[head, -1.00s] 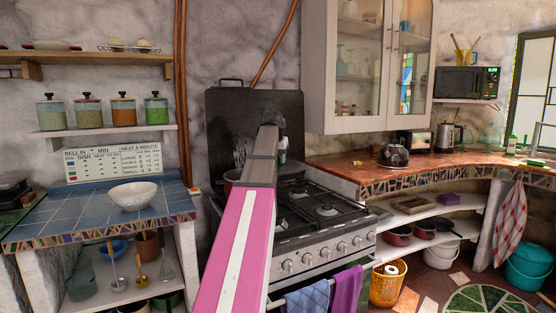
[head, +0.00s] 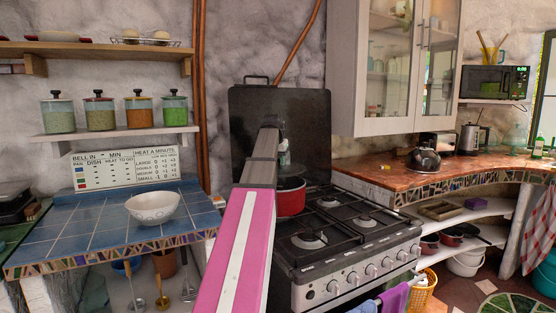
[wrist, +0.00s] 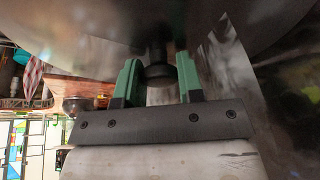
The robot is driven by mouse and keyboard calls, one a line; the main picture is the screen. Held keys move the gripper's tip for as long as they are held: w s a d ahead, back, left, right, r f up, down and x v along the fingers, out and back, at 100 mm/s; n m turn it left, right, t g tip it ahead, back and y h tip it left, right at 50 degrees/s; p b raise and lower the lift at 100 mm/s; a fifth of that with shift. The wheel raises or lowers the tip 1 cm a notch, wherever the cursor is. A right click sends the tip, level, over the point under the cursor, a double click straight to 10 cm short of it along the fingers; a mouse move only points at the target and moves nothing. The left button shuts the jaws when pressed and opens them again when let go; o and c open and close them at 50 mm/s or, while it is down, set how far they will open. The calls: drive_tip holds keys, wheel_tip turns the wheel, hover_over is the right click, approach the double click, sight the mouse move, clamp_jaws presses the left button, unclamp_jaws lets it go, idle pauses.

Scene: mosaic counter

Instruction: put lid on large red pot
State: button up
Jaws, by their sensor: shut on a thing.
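A red pot (head: 291,197) stands on the back left of the stove, partly hidden behind my arm. Its top opening is not clear in the head view. In the wrist view, my gripper (wrist: 158,75) has its two green fingers closed around a dark knob (wrist: 158,58). The knob belongs to a broad, shiny metal lid (wrist: 90,22) that fills the top of the wrist view. In the head view my gripper (head: 284,155) is small and mostly behind my arm, near and above the pot. The lid cannot be made out there, nor whether it touches the pot.
The black stove (head: 335,240) has free burners right of the pot, and its raised dark cover (head: 300,115) stands behind. A white bowl (head: 153,208) sits on the blue tiled counter (head: 80,235) at left. A kettle (head: 424,158) stands on the right counter.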

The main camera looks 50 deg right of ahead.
drive_tip(key=shift+f, duration=2.35)
drive_tip(key=shift+f, duration=0.5)
drive_tip(key=o, duration=1.6)
drive_tip(key=shift+o, duration=0.2)
drive_tip(key=shift+r, duration=0.1)
drive_tip(key=shift+r, duration=3.4)
